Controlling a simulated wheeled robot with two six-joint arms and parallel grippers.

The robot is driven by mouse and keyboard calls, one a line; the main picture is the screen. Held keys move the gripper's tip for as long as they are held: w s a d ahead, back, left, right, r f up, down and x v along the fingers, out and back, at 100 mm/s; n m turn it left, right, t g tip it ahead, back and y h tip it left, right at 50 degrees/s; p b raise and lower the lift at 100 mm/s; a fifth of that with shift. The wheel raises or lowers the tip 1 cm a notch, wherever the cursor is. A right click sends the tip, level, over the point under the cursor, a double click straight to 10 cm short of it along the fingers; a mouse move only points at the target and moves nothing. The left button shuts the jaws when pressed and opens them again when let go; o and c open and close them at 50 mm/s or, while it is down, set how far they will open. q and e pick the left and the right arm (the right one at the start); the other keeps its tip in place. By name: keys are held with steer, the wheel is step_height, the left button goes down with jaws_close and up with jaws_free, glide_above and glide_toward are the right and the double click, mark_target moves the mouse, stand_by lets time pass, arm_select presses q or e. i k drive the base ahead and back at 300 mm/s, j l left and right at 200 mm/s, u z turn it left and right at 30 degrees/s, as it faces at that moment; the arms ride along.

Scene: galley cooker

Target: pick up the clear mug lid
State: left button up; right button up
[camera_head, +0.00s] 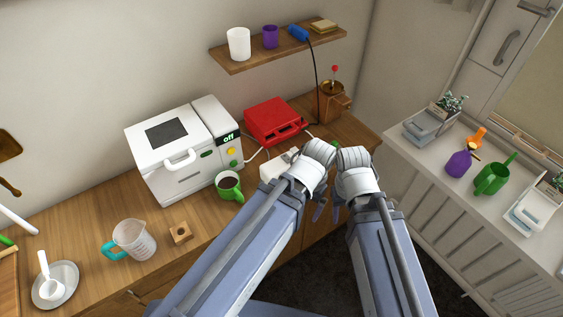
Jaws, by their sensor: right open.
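I cannot pick out a clear mug lid for sure. A green mug (229,187) with dark contents stands on the wooden counter in front of the white oven, left of my arms. A clear measuring jug (134,240) with a teal handle stands further left. My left gripper (319,212) and my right gripper (337,211) hang close together beyond the counter's front edge, partly hidden by my own wrists. The right one is open; the left one's opening is not clear. I see nothing held in either.
A white oven (168,160), red toaster (272,121) and brown grinder (331,103) stand along the wall. A white counter (431,166) at the right holds a green can (491,180).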

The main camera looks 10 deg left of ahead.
mark_target(333, 143)
steer(key=i+l+u, duration=0.4)
steer(key=i+l, duration=0.3)
steer(key=l, duration=0.1)
